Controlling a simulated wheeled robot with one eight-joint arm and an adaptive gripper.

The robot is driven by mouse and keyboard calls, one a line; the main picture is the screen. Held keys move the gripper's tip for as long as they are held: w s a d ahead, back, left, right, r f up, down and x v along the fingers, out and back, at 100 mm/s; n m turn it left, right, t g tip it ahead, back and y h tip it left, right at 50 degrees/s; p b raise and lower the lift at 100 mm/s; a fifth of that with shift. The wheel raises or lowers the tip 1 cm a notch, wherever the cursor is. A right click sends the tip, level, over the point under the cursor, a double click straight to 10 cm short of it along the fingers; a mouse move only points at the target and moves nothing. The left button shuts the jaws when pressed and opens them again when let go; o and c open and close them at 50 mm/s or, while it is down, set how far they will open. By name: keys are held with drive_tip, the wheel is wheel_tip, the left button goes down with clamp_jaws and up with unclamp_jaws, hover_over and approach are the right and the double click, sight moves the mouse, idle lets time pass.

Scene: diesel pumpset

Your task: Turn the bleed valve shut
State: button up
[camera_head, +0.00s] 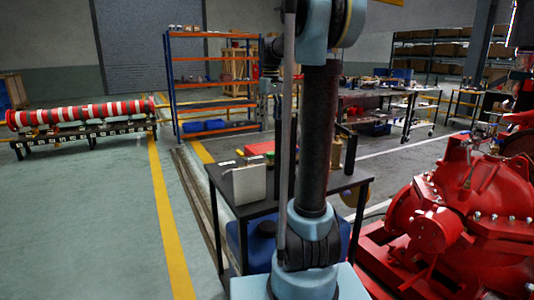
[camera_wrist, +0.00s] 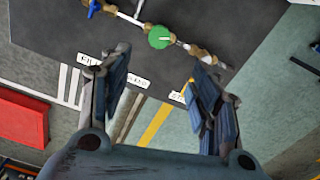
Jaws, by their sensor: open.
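In the wrist view a thin pipe with brass fittings (camera_wrist: 203,53) crosses the top. A green round handwheel (camera_wrist: 159,37) sits on it, and a small blue handle (camera_wrist: 93,8) is further up-left. I cannot read which one is the bleed valve. My gripper (camera_wrist: 157,62) is open and empty, its two dark fingers spread either side of the green handwheel in the picture, apart from it. White labels (camera_wrist: 133,80) lie below the pipe, partly hidden by the left finger. In the head view I cannot make out my gripper or the valves.
A red pump (camera_head: 450,210) stands at the right. A dark table (camera_head: 245,207) with a grey box (camera_head: 245,183) is behind my arm. Shelving (camera_head: 213,85) and a red-white striped pipe on a rack (camera_head: 80,113) are further back. The left floor is clear.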

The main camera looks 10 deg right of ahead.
sight(271, 153)
wheel_tip(271, 153, down, 16)
drive_tip(key=shift+d+r, duration=0.1)
drive_tip(key=shift+r, duration=0.05)
idle(0.4)
drive_tip(key=shift+c, duration=0.6)
drive_tip(key=c, duration=1)
